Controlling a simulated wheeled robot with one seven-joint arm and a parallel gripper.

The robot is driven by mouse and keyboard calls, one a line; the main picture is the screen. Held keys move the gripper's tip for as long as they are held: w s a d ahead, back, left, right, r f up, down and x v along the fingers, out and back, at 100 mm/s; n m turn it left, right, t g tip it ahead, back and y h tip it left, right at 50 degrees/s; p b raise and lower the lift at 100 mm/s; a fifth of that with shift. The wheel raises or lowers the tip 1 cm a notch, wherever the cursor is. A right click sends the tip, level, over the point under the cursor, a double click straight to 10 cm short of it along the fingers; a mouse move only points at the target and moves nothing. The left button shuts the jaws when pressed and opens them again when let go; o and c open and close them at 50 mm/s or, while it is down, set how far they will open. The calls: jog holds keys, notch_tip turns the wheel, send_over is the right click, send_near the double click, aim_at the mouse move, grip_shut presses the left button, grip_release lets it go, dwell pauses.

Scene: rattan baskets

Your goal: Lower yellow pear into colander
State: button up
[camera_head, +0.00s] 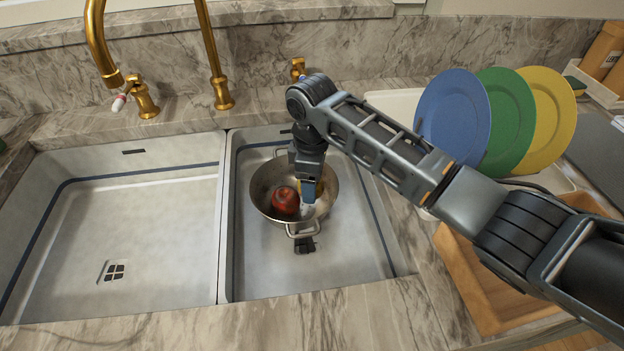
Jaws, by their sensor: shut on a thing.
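A metal colander (263,182) with handles sits in the right basin of the double sink. A red apple (285,199) lies inside it, left of the middle. My gripper (308,203) points down into the colander, just right of the apple. It is shut on the yellow pear (320,188), of which only a small yellow patch shows beside the fingers. The gripper hides most of the pear, so I cannot tell whether it touches the colander's bottom.
The left basin (140,230) is empty. Brass taps (215,75) rise behind the sink. Blue (452,115), green (505,120) and yellow (552,115) plates stand upright at the right, behind my arm. A wooden board (480,290) lies on the counter at right.

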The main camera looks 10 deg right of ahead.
jog(key=shift+f+b, duration=0.55)
jog(key=shift+f, duration=0.5)
dwell(0.7)
jog(key=o, duration=1.2)
jog(key=shift+r, duration=0.1)
